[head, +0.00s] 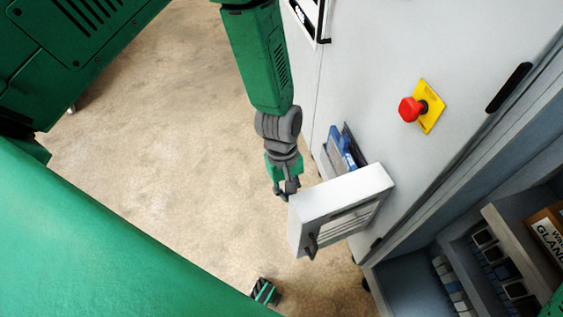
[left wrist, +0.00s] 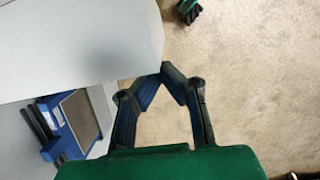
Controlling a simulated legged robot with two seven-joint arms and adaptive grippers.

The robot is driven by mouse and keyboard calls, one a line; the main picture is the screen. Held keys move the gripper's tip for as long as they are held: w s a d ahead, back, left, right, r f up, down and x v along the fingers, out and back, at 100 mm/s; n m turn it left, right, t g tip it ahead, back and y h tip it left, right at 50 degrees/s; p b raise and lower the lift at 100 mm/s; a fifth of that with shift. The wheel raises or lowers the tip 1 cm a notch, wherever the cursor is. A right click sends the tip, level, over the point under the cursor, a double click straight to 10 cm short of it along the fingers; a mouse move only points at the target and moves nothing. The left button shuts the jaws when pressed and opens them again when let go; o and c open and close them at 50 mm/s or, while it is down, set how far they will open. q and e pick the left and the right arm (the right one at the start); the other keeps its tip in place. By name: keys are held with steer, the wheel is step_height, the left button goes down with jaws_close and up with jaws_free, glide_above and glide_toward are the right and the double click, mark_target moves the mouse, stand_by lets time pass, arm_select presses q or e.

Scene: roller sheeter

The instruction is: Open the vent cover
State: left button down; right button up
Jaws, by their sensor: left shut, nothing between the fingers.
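The vent cover (head: 318,205) is a white box-like panel with slats and a small dark handle. It stands swung out from the grey cabinet, at an angle to its face. Behind it, a blue and dark unit (head: 345,150) shows at the cabinet; it also shows in the left wrist view (left wrist: 80,118). My left gripper (head: 287,190) is shut and empty beside the cover's outer edge, on the side towards the blue unit. In the left wrist view, its fingertips (left wrist: 172,72) meet close to the pale cover (left wrist: 80,40). I cannot tell whether they touch it. My right gripper is not seen.
A red emergency button (head: 412,109) on a yellow plate sits on the cabinet face (head: 370,60). A black handle (head: 508,88) is to its right. Open shelves with boxes (head: 548,240) stand at lower right. The beige floor (head: 170,130) left of my arm is clear.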

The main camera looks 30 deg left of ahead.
mark_target(297, 209)
arm_select(q)
steer(key=s+d+n+p, duration=0.1)
steer(key=s+d, duration=0.1)
steer(key=d, duration=0.1)
steer(key=shift+s+n, duration=0.3)
steer(key=shift+n, duration=0.1)
steer(key=shift+s+d+n+t+p, duration=0.3)
steer(key=shift+s+d+n+p, duration=0.1)
steer(key=shift+s+d+p, duration=0.1)
steer(key=shift+d+f, duration=0.1)
steer(key=shift+d, duration=0.3)
steer(key=shift+a, duration=0.1)
